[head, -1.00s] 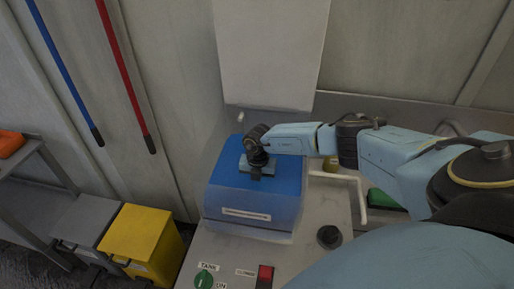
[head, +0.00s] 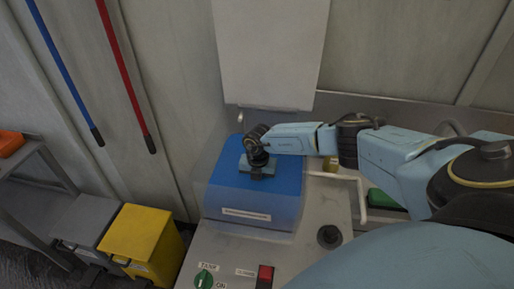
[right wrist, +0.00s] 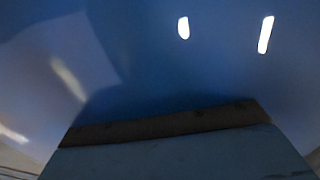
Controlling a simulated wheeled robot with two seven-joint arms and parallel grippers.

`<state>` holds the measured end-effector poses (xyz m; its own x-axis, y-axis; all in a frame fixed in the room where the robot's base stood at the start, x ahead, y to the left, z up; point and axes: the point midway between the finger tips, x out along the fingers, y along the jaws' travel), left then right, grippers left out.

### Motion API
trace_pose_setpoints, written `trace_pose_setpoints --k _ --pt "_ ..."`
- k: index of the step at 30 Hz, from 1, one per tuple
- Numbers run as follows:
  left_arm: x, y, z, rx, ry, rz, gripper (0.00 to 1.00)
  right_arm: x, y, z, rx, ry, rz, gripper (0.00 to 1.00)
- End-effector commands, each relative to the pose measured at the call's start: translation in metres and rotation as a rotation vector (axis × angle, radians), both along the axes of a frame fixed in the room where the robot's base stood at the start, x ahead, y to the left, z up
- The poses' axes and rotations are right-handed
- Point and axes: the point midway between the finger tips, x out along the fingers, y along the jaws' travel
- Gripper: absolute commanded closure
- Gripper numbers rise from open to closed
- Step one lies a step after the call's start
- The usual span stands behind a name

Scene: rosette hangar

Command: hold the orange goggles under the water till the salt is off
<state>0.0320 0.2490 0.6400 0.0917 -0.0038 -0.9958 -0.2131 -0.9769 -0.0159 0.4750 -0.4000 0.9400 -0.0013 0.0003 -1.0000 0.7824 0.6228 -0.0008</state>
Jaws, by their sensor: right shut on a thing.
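I cannot make out the orange goggles or any running water in either view. An orange object (head: 10,143) is cut off at the left edge; I cannot tell what it is. My right gripper (head: 257,172) points down onto the top of a blue box-shaped cover (head: 285,178) with a label on its front. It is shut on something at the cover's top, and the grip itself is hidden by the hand. In the right wrist view the glossy blue surface (right wrist: 200,65) fills most of the picture. My left gripper is out of view.
A grey counter (head: 325,262) carries a green knob (head: 204,279), a red switch (head: 265,277) and a black round knob (head: 330,236). A white pipe (head: 362,195) and a green item (head: 385,199) are at the right. Yellow (head: 140,235) and grey (head: 82,221) bins stand left.

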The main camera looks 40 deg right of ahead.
Motion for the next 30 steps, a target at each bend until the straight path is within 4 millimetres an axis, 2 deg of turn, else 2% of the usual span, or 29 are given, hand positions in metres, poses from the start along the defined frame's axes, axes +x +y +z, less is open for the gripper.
trace_pose_setpoints --k 5,13,30 --pt "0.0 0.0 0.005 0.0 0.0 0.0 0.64 0.0 0.0 0.006 0.0 0.0 0.0 0.75" --pt "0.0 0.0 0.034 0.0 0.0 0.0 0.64 0.0 0.0 0.035 0.001 -0.001 0.0 0.75" --pt "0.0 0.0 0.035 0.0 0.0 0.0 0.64 0.0 0.0 0.088 0.0 -0.003 0.001 0.75"
